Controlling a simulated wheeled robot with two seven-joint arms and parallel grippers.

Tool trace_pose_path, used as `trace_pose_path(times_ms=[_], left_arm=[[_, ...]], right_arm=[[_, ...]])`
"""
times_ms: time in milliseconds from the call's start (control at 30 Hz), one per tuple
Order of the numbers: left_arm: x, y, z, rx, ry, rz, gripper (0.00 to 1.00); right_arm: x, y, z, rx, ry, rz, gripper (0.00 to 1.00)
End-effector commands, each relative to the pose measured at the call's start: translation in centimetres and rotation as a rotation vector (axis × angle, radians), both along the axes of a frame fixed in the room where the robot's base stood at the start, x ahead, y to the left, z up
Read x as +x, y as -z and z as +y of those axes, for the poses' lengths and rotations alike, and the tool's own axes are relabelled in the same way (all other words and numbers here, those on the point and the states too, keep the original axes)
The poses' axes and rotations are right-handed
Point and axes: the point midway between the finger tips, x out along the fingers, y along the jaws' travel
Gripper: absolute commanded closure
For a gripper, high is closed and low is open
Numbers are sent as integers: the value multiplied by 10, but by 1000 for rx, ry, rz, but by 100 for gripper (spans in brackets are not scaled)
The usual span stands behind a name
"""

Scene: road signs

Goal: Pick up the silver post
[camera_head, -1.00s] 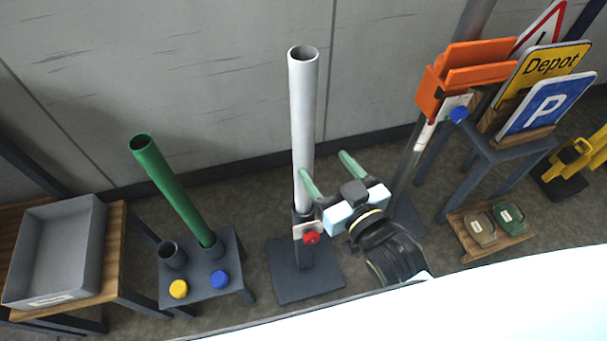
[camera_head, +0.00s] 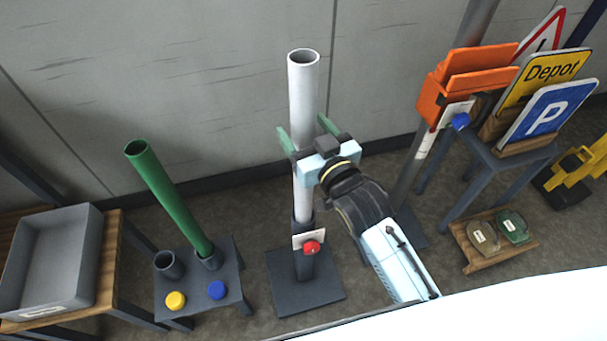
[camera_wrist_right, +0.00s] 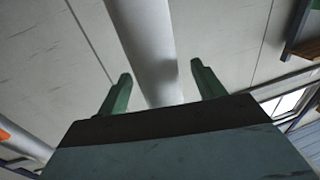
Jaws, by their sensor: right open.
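The silver post (camera_head: 303,92) is a pale hollow tube standing upright in a dark socket stand (camera_head: 305,268) with a red knob (camera_head: 312,248) and a white label. My right gripper (camera_head: 306,131) is open at the post's middle height, with a green finger on either side of it; part of the post is hidden behind the gripper. In the right wrist view the post (camera_wrist_right: 148,50) runs between the two open fingers (camera_wrist_right: 160,88), with gaps visible on both sides. My left gripper is not in view.
On the left, a green post (camera_head: 170,198) leans in a small stand with yellow and blue knobs, beside a grey bin (camera_head: 48,262). On the right are an orange holder (camera_head: 470,75), a sign rack with a Depot sign (camera_head: 543,76), and a low wooden tray (camera_head: 500,258). A wall stands behind.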

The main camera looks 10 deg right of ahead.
Motion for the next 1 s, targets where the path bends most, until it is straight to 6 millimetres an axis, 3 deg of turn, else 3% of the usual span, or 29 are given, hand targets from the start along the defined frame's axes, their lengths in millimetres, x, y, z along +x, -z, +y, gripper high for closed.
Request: trace_pose_path(times_ms=[200, 467, 1000], left_arm=[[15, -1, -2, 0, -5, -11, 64], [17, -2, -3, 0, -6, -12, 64], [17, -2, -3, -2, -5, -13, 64]], right_arm=[[25, 1, 5, -1, -1, -1, 32], [28, 1, 5, 0, -1, 1, 32], [27, 1, 5, 0, -1, 0, 100]])
